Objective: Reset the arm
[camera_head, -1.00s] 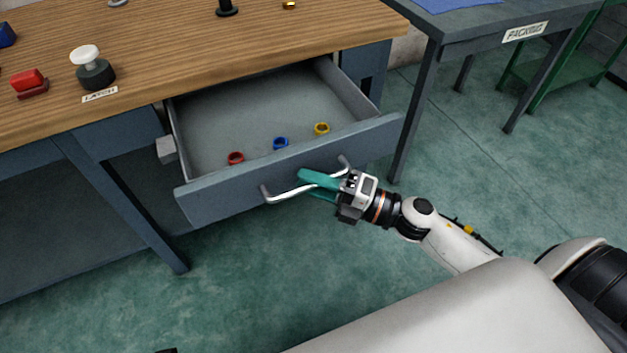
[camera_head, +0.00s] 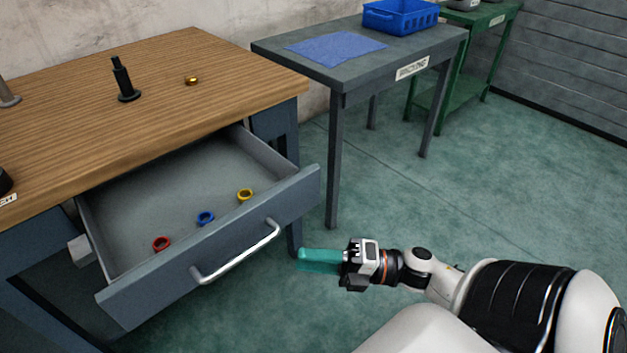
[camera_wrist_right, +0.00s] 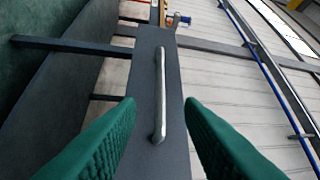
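My right gripper (camera_head: 303,260) is in front of and to the right of the open drawer (camera_head: 150,297), apart from its silver bar handle (camera_head: 240,252). In the right wrist view its two green fingers (camera_wrist_right: 160,108) are spread apart with nothing held. The handle (camera_wrist_right: 160,70) shows ahead, in the gap between them, on the drawer front (camera_wrist_right: 146,125). The drawer is pulled out from the wooden-topped bench (camera_head: 150,110). A red ring (camera_head: 162,243), a blue ring (camera_head: 205,217) and a yellow ring (camera_head: 245,194) lie in it. My left gripper is not in view.
A black stepped post (camera_head: 124,82) and a small gold ring (camera_head: 192,81) are on the bench. A grey packing table (camera_head: 290,52) with a blue mat (camera_head: 336,48) and blue crate (camera_head: 400,16) stands behind, beside a green stand (camera_head: 462,82). Floor at right is clear.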

